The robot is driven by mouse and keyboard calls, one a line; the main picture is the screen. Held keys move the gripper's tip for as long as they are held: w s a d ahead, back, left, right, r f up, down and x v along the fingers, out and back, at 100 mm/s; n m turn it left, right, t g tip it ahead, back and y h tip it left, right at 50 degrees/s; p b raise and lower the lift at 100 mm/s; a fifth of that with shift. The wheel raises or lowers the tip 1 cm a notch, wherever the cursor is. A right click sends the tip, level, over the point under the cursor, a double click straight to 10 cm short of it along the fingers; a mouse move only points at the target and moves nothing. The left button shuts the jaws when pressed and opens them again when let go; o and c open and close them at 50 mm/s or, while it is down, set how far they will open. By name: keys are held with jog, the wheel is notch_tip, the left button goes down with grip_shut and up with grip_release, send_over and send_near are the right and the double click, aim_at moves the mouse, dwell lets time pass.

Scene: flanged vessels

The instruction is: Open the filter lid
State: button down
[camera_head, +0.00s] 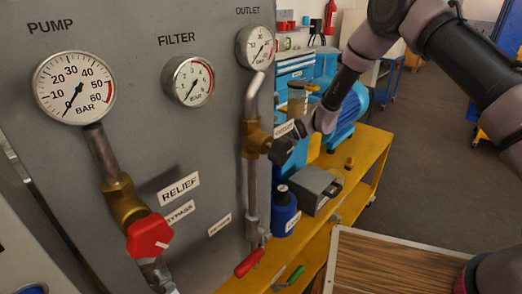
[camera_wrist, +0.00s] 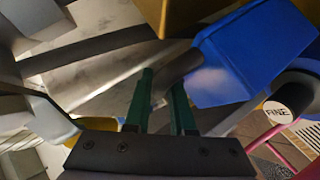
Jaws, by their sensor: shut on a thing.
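My gripper (camera_wrist: 163,86) shows in the wrist view with two green fingers, shut on a dark grey rounded bar (camera_wrist: 182,64) between the tips. Whether this bar belongs to the filter lid cannot be told. A bright blue box-like body (camera_wrist: 240,55) lies just right of the fingertips. In the head view my wrist reaches down beside the brass valve under the OUTLET gauge, and the fingers cannot be made out there. A gauge marked FILTER (camera_head: 189,81) is on the grey panel. The lid itself cannot be identified for sure.
In the head view, a blue canister (camera_head: 285,215) and a grey box (camera_head: 313,187) sit near the yellow bench (camera_head: 372,160). A red handle (camera_head: 249,263) sticks out below the pipe. Open floor lies right.

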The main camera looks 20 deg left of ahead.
jog(key=c, duration=0.8)
grip_release()
jog(key=shift+o, duration=0.2)
jog(key=v, duration=1)
jog(key=shift+d+r, duration=0.25)
jog(key=shift+d, duration=0.05)
jog(key=shift+w, duration=0.15)
